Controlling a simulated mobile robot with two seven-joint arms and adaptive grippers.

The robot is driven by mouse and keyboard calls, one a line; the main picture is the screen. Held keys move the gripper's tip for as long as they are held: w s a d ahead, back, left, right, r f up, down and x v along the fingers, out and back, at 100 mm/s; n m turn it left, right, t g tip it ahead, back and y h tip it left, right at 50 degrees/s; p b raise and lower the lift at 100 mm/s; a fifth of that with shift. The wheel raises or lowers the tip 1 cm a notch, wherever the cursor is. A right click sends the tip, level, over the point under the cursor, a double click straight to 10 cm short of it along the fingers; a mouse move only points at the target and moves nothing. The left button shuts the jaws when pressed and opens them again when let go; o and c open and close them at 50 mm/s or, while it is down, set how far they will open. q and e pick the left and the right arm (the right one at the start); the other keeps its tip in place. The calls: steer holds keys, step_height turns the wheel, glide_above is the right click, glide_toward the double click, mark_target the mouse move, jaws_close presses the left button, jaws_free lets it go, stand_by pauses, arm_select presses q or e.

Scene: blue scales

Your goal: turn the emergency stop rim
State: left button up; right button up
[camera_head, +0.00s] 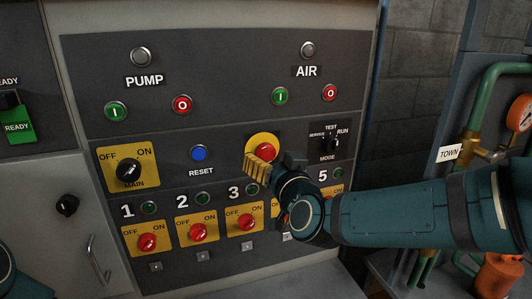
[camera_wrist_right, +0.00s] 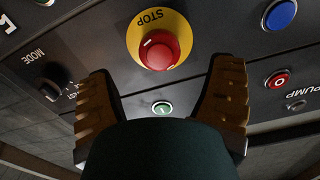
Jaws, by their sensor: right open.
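The emergency stop is a red mushroom knob (camera_head: 265,146) on a round yellow rim (camera_head: 263,136) in the middle of the control panel. In the right wrist view the red knob (camera_wrist_right: 158,50) and the yellow rim marked STOP (camera_wrist_right: 150,18) show upside down, ahead of the fingers. My right gripper (camera_head: 260,167) is open just in front of and below the stop, covering its lower part in the head view. In the wrist view its two tan fingers (camera_wrist_right: 164,68) are spread to either side of the knob, with nothing between them. My left gripper is out of view.
Close by are the blue reset button (camera_head: 199,153), the mode selector (camera_head: 329,145) and a row of red switches (camera_head: 198,232) below. My right arm hides part of that row. Green pipes (camera_head: 483,105) stand at the right. Space before the panel's upper half is clear.

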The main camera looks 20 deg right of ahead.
mark_target(268, 154)
steer(key=shift+w, duration=2.45)
steer(key=c, duration=1.2)
